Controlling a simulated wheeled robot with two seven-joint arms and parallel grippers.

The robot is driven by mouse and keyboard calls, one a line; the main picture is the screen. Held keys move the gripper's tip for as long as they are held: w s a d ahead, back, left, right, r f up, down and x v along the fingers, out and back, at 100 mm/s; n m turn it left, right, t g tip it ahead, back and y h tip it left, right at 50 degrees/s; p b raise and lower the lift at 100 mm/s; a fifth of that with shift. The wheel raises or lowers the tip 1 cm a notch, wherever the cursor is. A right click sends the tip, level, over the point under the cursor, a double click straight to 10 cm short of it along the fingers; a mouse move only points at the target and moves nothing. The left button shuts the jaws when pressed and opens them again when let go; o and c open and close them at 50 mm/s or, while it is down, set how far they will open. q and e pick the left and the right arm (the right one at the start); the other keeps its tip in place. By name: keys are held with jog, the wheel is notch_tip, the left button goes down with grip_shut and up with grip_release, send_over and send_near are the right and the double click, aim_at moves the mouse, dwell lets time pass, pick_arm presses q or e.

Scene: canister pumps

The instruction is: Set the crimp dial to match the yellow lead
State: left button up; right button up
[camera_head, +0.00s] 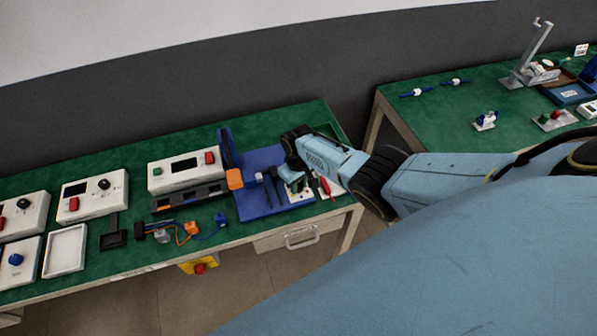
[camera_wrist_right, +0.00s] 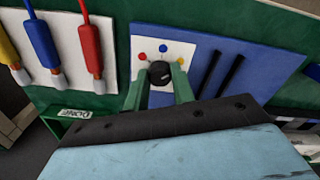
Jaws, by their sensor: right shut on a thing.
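The crimp dial is a black round knob (camera_wrist_right: 159,73) on a white plate (camera_wrist_right: 185,66) with red, blue and yellow dots above it. My right gripper (camera_wrist_right: 159,84) is shut on the knob, one finger on each side. A pale mark shows on the knob, but which dot it faces is unclear. The yellow lead (camera_wrist_right: 7,45) is at the left edge of the wrist view, beside the blue lead (camera_wrist_right: 40,42) and the red lead (camera_wrist_right: 90,42). In the head view my right gripper (camera_head: 293,187) is over the blue board (camera_head: 258,205) and hides the dial. My left gripper is not in view.
A tray labelled DONE (camera_wrist_right: 75,113) is near the leads. Left of the board are a white box with buttons (camera_head: 185,173), loose coloured connectors (camera_head: 190,230) and a white tray (camera_head: 65,250). A second green table (camera_head: 440,115) stands at the right.

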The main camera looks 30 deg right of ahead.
aim_at(299, 186)
jog(key=shift+m, duration=0.6)
jog(key=o, duration=1)
jog(key=shift+r+p, duration=0.5)
jog(key=shift+r, duration=0.05)
notch_tip(299, 186, up, 12)
jog(key=p, duration=0.4)
jog(key=shift+r, duration=0.2)
